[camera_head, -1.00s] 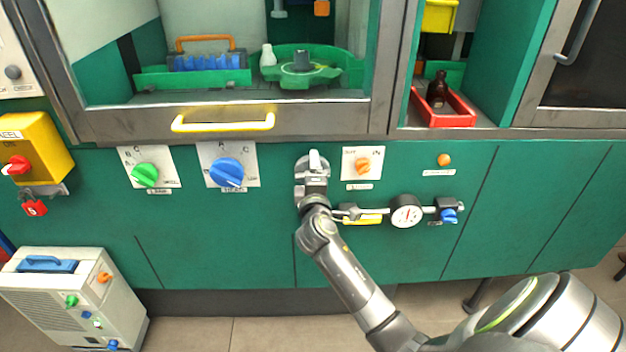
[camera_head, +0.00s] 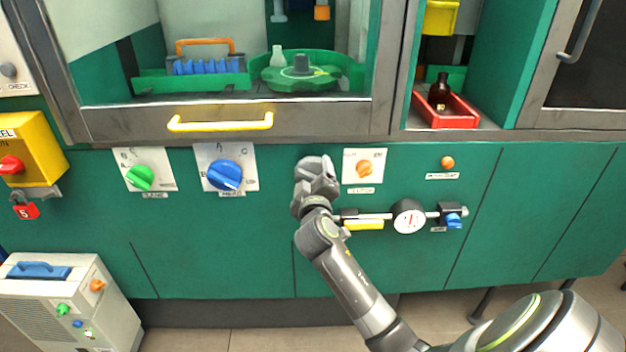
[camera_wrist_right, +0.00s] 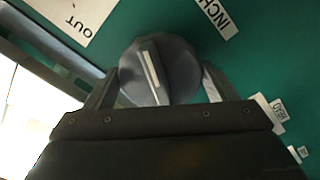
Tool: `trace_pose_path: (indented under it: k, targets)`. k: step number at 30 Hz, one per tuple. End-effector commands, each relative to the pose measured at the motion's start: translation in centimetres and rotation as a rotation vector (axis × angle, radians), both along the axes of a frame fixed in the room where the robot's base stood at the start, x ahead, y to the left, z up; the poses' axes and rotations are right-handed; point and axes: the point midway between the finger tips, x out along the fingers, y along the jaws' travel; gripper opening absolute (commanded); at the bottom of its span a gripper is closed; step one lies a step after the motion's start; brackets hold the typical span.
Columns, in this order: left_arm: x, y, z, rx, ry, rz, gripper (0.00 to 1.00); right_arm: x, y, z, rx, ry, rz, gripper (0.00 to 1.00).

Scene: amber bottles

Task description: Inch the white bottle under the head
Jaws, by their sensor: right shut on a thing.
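The white bottle (camera_head: 277,57) stands upright at the back left of the green turntable (camera_head: 300,84), inside the cabinet behind the front opening. My right gripper (camera_head: 318,182) is at the green front panel, shut on a round grey knob (camera_wrist_right: 178,65). In the right wrist view its fingers (camera_wrist_right: 160,88) sit on both sides of this knob, whose pale pointer is tilted. In the head view the gripper mostly hides the knob. My left gripper is out of view.
A yellow handle (camera_head: 220,123) lies below the opening. A blue knob (camera_head: 225,175) is left of my gripper; an orange knob (camera_head: 364,169) and a gauge (camera_head: 409,216) are close on the right. A red tray (camera_head: 446,112) holds a dark brown bottle (camera_head: 439,91).

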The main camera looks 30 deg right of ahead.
Motion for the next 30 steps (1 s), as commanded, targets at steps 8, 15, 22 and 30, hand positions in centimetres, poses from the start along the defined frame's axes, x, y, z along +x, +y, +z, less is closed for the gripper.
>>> trace_pose_path:
  k: [8,15,22,30]
  targets:
    - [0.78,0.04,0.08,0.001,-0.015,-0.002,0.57,0.01,0.02,-0.02,0.013,-0.007,0.001,0.56]
    - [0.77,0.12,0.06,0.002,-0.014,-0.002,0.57,0.01,0.01,-0.03,0.012,-0.007,0.001,0.82]
    - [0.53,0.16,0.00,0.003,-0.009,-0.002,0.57,-0.01,0.01,-0.02,0.011,-0.006,0.001,1.00]
    - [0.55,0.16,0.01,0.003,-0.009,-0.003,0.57,0.04,0.01,-0.01,0.011,-0.006,0.001,1.00]
